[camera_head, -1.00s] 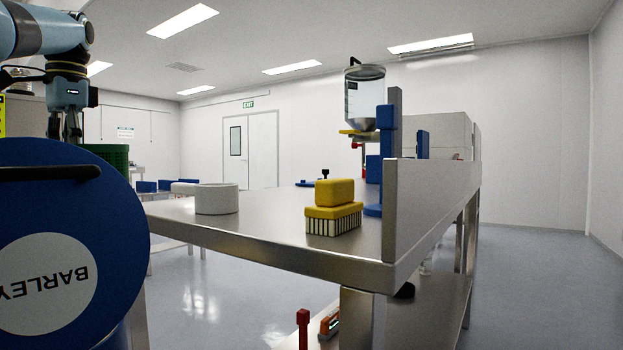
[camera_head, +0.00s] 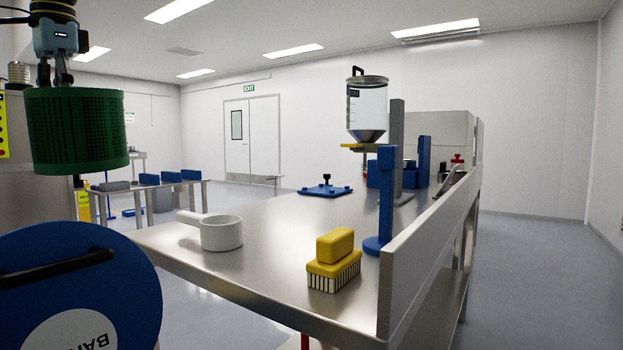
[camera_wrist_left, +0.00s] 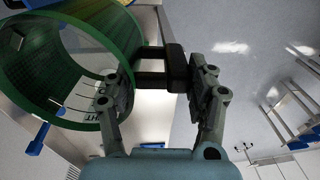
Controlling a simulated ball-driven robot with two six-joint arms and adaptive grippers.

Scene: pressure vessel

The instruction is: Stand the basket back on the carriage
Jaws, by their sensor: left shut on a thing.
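My left gripper (camera_head: 56,76) comes in from the upper left and is shut on the green perforated basket (camera_head: 78,135), which hangs in the air at the left. In the left wrist view the basket (camera_wrist_left: 125,30) fills the upper left, with its round mouth and a white label inside it. There the gripper's fingers (camera_wrist_left: 160,82) close around a dark grip on the basket's side. I cannot make out the carriage in either view. My right gripper is not in view.
The steel table (camera_head: 275,235) holds a white pot (camera_head: 221,233), a yellow brush (camera_head: 333,262) and a blue stand (camera_head: 386,200). A smaller table (camera_head: 150,187) with blue blocks stands behind. Steel equipment (camera_head: 15,185) is at far left.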

